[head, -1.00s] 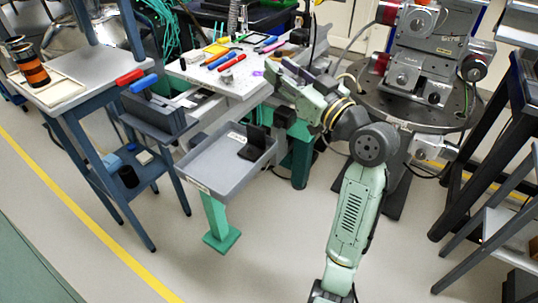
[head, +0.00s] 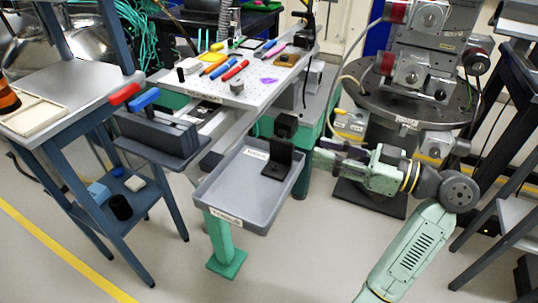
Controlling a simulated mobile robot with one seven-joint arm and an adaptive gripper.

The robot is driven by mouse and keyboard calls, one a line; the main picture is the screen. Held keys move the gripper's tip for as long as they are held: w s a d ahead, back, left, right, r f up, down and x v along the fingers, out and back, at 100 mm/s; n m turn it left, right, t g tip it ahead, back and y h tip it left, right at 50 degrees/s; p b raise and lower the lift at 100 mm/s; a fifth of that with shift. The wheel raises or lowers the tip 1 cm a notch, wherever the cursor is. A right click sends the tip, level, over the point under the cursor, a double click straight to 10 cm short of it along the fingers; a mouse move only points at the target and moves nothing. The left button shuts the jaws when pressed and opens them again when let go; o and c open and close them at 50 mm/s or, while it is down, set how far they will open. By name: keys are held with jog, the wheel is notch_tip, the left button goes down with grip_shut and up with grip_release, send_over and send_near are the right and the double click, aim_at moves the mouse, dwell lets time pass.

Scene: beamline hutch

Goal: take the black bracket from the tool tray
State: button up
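The black bracket (head: 277,160) is an L-shaped piece with a flat foot and an upright plate. It stands in the right part of the grey tool tray (head: 207,199), which has white labels and rests on a green post. My gripper (head: 319,153) is just outside the tray's right rim, pointing left toward the bracket. It is apart from the bracket. Its fingers look spread, with nothing seen between them.
A perforated bench (head: 215,92) with coloured tools stands behind the tray. A blue cart (head: 75,82) with a dark bin (head: 158,140) of red and blue-handled tools is at left. A heavy round stage (head: 400,105) stands behind my arm. The tray's left part is empty.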

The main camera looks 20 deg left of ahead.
aim_at(293, 144)
jog(key=a, duration=0.3)
jog(key=a+p, duration=0.1)
jog(key=a, duration=0.3)
jog(key=a+p, duration=0.1)
jog(key=a, duration=0.2)
jog(key=shift+a+f, duration=0.25)
jog(key=shift+c, duration=0.2)
grip_shut()
dwell(0.3)
